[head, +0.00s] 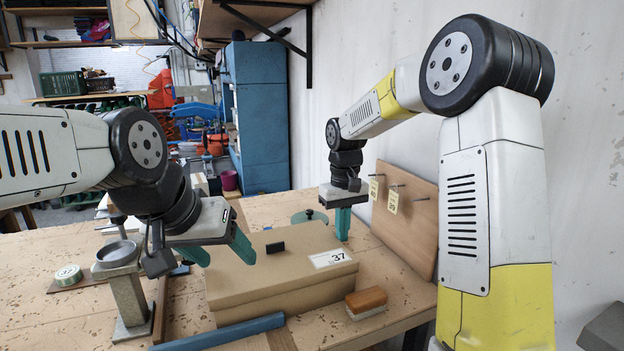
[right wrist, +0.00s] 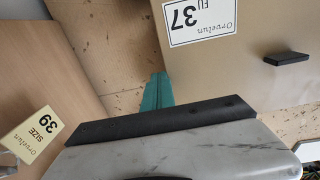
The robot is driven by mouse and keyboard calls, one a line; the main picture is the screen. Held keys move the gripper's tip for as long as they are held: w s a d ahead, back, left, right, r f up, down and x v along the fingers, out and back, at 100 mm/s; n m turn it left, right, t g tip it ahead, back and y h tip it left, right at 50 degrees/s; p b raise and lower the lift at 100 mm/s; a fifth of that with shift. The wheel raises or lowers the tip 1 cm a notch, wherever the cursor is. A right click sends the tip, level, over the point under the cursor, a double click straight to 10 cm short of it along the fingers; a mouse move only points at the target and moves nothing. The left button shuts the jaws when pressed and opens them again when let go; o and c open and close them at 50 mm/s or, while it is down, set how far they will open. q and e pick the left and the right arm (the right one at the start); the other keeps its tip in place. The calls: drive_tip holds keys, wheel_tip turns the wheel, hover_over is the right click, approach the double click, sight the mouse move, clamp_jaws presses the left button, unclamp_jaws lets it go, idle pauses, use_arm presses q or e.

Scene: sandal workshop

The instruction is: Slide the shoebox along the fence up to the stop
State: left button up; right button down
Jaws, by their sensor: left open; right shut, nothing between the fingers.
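The tan shoebox (head: 262,290) lies on the wooden bench, with a white label reading 37 and a small black block (head: 275,247) on its lid. It also shows in the right wrist view (right wrist: 245,90). A blue bar (head: 222,331) lies along its near side; I cannot tell whether it touches. I cannot tell which piece is the fence or the stop. My left gripper (head: 221,252) is open above the box's left part, with nothing between its fingers. My right gripper (head: 343,225) is shut and empty, fingers down beside the box's far right end. It also shows in the right wrist view (right wrist: 157,92).
A wood-backed brush (head: 366,300) sits right of the box. A pegboard (head: 406,215) with size tags stands at the right. A post with a round dish (head: 122,280) stands left of the box, near a round tin (head: 68,275).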

sight(310, 244)
drive_tip(key=shift+s+a, duration=0.65)
drive_tip(key=shift+a, duration=0.9)
drive_tip(key=shift+s+a, duration=0.6)
drive_tip(key=shift+a, duration=0.9)
drive_tip(key=shift+s+a, duration=0.65)
drive_tip(key=shift+a, duration=0.9)
idle(0.3)
drive_tip(key=shift+w+d, duration=0.25)
drive_tip(key=shift+d, duration=0.35)
drive_tip(key=shift+r, duration=4)
drive_tip(key=s+d+r+m+t+y, duration=0.1)
drive_tip(key=s+d+m+t, duration=0.1)
drive_tip(key=s+d, duration=0.5)
drive_tip(key=s+d+r+m+t+y, duration=0.1)
drive_tip(key=s+d+t, duration=0.3)
drive_tip(key=s, duration=1)
drive_tip(key=d, duration=0.3)
drive_tip(key=shift+d+m, duration=0.35)
drive_tip(key=shift+m, duration=0.05)
